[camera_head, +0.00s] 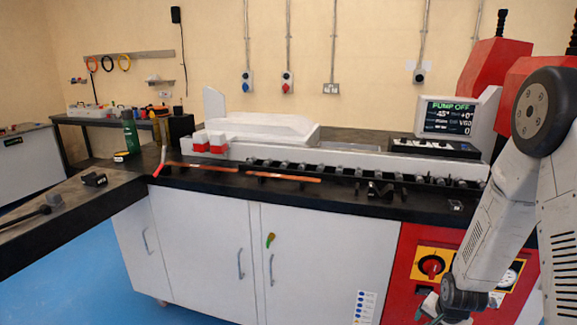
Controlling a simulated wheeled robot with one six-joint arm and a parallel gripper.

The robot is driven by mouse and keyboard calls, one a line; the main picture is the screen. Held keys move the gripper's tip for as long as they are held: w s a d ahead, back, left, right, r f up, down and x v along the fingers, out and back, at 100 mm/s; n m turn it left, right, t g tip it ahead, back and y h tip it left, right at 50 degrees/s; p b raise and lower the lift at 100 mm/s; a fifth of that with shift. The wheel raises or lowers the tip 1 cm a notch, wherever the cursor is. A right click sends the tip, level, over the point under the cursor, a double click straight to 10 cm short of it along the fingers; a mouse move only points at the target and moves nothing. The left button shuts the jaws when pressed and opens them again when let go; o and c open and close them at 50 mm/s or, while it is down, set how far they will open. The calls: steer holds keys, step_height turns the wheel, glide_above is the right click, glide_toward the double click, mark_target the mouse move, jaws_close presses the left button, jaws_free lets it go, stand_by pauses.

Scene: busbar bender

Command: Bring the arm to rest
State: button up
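My arm (500,210) comes in at the right edge and hangs bent, with its forearm pointing down and left. My gripper (428,309) is low at the bottom of the picture, in front of the red cabinet panel of the bench. Only a small dark and teal part of it shows near the bottom edge. Its fingers are too small and cut off to tell whether they are open or shut. I see nothing clearly held in it.
The busbar bender bench (200,235) has a black top with copper bars (203,167) lying on it. Its screen (449,116) reads "PUMP OFF". A red panel with a rotary switch (432,266) is close to my forearm. Blue floor (95,285) is clear at left.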

steer(key=s+a+r+n, duration=0.3)
steer(key=s+r, duration=0.6)
steer(key=r, duration=0.3)
steer(key=s+a+r+n+g, duration=0.1)
steer(key=s+a+r+n, duration=0.2)
steer(key=r, duration=0.9)
steer(key=s+a+r+n+y, duration=0.1)
steer(key=s+a+r+n, duration=0.2)
steer(key=s+a+r, duration=0.4)
steer(key=shift+s+a+r+n+g, duration=0.35)
steer(key=shift+s+r, duration=2.35)
steer(key=shift+s, duration=1.1)
